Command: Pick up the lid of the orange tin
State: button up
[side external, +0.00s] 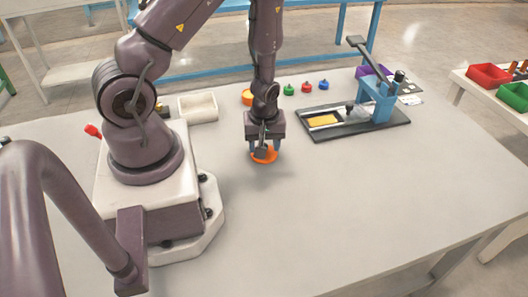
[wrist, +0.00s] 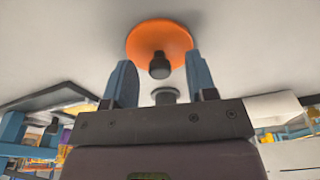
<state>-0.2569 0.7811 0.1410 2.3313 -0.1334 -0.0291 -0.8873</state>
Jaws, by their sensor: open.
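The orange lid (side external: 266,158) is a round disc under my gripper (side external: 264,149) in the side view. In the wrist view the orange lid (wrist: 143,42) shows a dark knob (wrist: 160,66) at its near side. The blue fingers of my gripper (wrist: 159,61) are open, one on each side of the knob and overlapping the lid's near edge in the picture. I cannot tell whether they touch it. Another orange round thing (side external: 246,97), perhaps the tin, stands farther back, partly hidden by my arm.
A pale tray (side external: 198,107) lies at the back left. Small green, red and blue pieces (side external: 307,87) stand at the back. A blue lever press (side external: 377,100) on a dark base (side external: 385,127) is to the right. The front table is clear.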

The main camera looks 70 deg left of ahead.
jog(key=shift+f, duration=0.15)
grip_shut()
dwell(0.4)
